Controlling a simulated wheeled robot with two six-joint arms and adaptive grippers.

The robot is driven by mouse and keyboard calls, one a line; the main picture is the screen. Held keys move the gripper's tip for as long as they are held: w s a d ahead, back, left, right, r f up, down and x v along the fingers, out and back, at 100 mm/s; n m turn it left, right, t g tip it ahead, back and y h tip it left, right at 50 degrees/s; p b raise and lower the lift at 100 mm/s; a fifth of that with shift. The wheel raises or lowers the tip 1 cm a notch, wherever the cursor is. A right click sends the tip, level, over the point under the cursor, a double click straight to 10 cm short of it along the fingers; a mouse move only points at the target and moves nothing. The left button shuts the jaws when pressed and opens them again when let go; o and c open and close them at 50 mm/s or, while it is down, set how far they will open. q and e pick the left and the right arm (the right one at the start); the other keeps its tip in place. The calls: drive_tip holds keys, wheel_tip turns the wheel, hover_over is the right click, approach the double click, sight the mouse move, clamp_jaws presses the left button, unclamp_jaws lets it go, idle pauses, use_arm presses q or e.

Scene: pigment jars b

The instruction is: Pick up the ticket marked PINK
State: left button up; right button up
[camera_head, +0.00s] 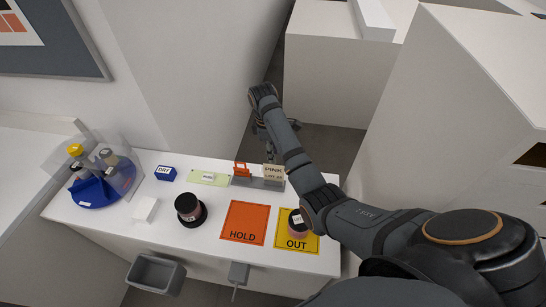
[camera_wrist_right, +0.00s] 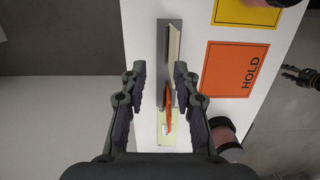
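The beige ticket marked PINK (camera_head: 273,172) stands upright at the right end of a grey holder (camera_head: 262,184) near the bench's far edge. In the right wrist view the ticket (camera_wrist_right: 174,45) is a thin beige edge, seen from above. My right gripper (camera_head: 263,135) is beyond and above the holder, partly hidden by its own arm. In the wrist view its fingers (camera_wrist_right: 160,85) are spread on both sides of the holder, with nothing between them gripped. A dark gripper (camera_wrist_right: 300,78), apparently my left, shows at the right edge of the wrist view; its opening is unclear.
An orange ticket (camera_head: 241,169) stands in the same holder, beside a pale green card (camera_head: 209,178). Orange HOLD (camera_head: 245,222) and yellow OUT (camera_head: 283,240) mats lie nearer. One jar (camera_head: 296,223) stands on OUT, another (camera_head: 190,210) left of HOLD. A blue rack (camera_head: 95,193) is left.

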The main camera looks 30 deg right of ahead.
sight(275, 174)
drive_tip(key=shift+s+a, duration=0.5)
drive_tip(key=shift+s, duration=0.3)
use_arm(q)
drive_tip(key=s+a, duration=0.2)
drive_tip(key=s, duration=0.5)
use_arm(e)
drive_tip(key=f, duration=0.4)
drive_tip(key=shift+s+d+f, duration=0.15)
drive_tip(key=shift+d+f, duration=0.05)
drive_tip(key=shift+d, duration=0.2)
drive_tip(key=shift+f, duration=0.3)
drive_tip(key=shift+s+a+f+p, duration=0.15)
drive_tip(key=shift+f+p, duration=0.45)
drive_tip(key=shift+f, duration=0.05)
wheel_tip(275, 174, down, 3)
drive_tip(key=shift+s+f, duration=0.1)
clamp_jaws()
use_arm(q)
drive_tip(key=w, duration=0.1)
drive_tip(key=w+r, duration=0.1)
drive_tip(key=w, duration=0.1)
drive_tip(key=shift+w+d+r, duration=0.1)
drive_tip(key=shift+d+r, duration=0.05)
drive_tip(key=shift+d, duration=0.25)
